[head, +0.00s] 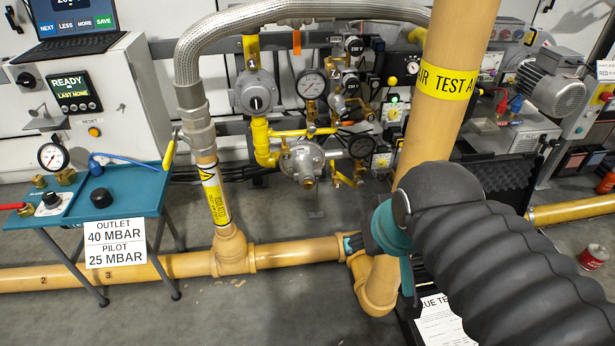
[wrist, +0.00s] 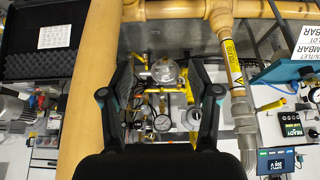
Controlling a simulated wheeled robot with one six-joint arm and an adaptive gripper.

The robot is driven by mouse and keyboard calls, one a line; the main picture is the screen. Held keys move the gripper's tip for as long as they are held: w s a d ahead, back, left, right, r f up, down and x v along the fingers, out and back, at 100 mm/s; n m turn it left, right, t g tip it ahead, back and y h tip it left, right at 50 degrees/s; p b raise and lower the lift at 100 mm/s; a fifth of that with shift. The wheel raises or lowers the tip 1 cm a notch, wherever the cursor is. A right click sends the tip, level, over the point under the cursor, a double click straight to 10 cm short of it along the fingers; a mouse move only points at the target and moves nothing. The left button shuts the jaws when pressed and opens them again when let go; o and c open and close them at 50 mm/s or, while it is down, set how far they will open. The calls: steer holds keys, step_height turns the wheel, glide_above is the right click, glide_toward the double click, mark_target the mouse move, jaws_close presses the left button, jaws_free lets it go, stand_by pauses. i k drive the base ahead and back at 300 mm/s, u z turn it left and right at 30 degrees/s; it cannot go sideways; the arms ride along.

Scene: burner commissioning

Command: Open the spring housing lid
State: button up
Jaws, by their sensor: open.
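Two grey regulators are on the yellow pipework, and I cannot tell which one bears the spring housing lid. No lid stands visibly open. My gripper (wrist: 160,70) is open and empty, its two dark fingers wide apart. In the head view, my arm hides most of it, and a teal tip shows near the floor pipe.
A thick yellow upright pipe (head: 432,125) stands close beside my arm. A braided hose (head: 285,14) arches over the regulators. Gauges (head: 311,84) and valves crowd the panel. A teal table (head: 128,190) stands left; a yellow pipe (head: 185,264) runs along the floor.

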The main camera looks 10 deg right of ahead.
mark_target(306, 174)
steer(key=k, duration=0.5)
steer(key=u, duration=1.45)
steer(key=i, duration=1.05)
steer(key=z, duration=2.05)
